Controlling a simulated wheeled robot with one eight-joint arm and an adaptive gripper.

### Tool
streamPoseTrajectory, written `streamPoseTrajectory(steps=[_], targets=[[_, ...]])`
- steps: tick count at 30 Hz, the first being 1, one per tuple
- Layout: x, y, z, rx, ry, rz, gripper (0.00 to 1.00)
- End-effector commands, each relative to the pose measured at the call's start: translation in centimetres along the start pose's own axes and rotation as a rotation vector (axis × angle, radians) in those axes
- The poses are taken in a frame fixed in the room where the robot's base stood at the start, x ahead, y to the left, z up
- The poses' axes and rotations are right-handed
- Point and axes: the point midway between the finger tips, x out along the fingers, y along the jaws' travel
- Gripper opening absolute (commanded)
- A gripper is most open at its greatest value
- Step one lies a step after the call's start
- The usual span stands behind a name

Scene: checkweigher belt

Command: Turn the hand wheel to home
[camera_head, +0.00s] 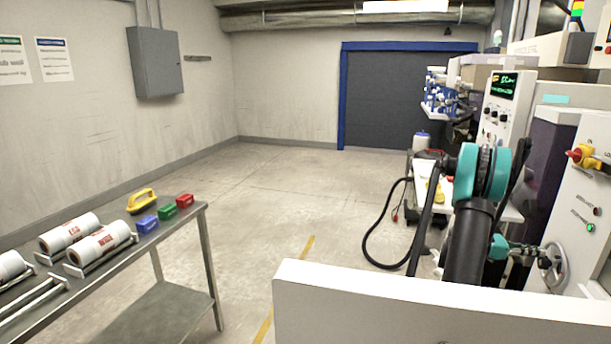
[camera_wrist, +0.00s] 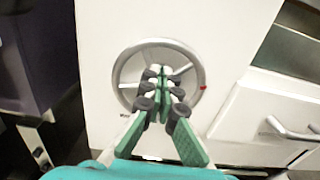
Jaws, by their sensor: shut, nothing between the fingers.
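The hand wheel (camera_wrist: 133,60) is a grey metal ring with spokes on a white machine panel. A red mark (camera_wrist: 203,88) sits on the right side of its rim in the wrist view. My gripper (camera_wrist: 159,73) is shut, its green-and-grey fingers together in front of the hub area, inside the ring's outline. The fingers hide the hub and part of the lower rim; I cannot tell whether they touch a spoke. In the head view the hand wheel (camera_head: 558,262) shows at the lower right, just right of my gripper (camera_head: 527,252). A small dark marking (camera_wrist: 124,115) is at lower left, unreadable.
A drawer-like white box with a handle (camera_wrist: 290,130) stands right of the wheel. In the head view, a yellow-red switch (camera_head: 582,155) sits on the machine panel above the wheel. A steel table (camera_head: 190,235) with rolls stands at left. The middle floor is clear.

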Motion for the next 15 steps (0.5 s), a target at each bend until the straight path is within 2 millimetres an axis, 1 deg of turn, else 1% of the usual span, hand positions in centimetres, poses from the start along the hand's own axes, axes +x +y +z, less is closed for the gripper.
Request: streamPoseTrajectory(steps=[15], targets=[[-0.02, 0.95, -0.29, 0.000, 0.000, 0.000, 0.00]])
